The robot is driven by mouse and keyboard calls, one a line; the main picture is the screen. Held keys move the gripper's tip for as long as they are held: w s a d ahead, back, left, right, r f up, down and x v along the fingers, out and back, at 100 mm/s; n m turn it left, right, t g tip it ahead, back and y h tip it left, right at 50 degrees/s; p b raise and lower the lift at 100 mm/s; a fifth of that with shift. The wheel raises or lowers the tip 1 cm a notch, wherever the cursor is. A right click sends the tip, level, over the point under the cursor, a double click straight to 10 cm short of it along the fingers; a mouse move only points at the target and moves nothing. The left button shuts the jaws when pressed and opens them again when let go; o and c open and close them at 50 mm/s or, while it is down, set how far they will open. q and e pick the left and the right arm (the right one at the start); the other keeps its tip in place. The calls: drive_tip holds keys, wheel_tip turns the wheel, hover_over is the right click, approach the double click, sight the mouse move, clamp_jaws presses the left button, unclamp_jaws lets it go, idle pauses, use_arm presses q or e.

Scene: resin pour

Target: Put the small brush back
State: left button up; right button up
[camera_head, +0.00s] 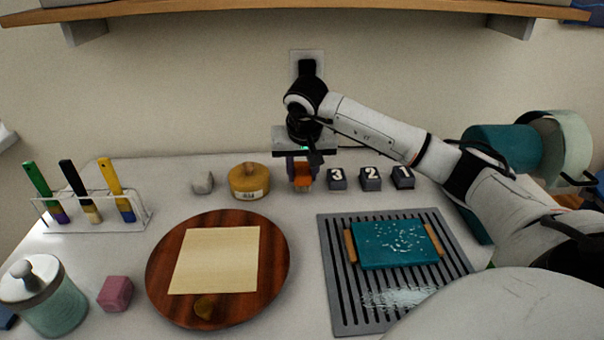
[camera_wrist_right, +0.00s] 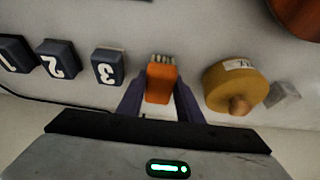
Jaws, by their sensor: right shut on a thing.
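My right gripper (camera_wrist_right: 160,92) has its purple fingers on both sides of a small orange piece (camera_wrist_right: 160,83) with pale, bristle-like tips and is shut on it. I cannot tell for sure that this is the small brush. In the head view the orange piece (camera_head: 303,180) is at the back of the table, partly hidden by my gripper. Three brushes with green (camera_head: 37,178), black (camera_head: 74,184) and yellow (camera_head: 110,178) handles stand bristles down in a white rack (camera_head: 140,222) at the left. My left gripper is not in view.
Dark number blocks (camera_head: 337,180) stand right of my right gripper, a yellow lidded pot (camera_head: 248,183) left of it. In front are a round wooden board (camera_head: 165,270) with paper and a grey slotted tray (camera_head: 337,290) bearing a teal panel (camera_head: 395,245). A jar (camera_head: 45,300) stands front left.

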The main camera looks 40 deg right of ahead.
drive_tip(key=shift+f, duration=0.35)
drive_tip(key=shift+f, duration=0.15)
drive_tip(key=o, duration=0.9)
drive_tip(key=shift+a+r, duration=0.1)
drive_tip(key=shift+r, duration=0.4)
drive_tip(key=v, duration=1.1)
drive_tip(key=shift+s+a+r, duration=0.1)
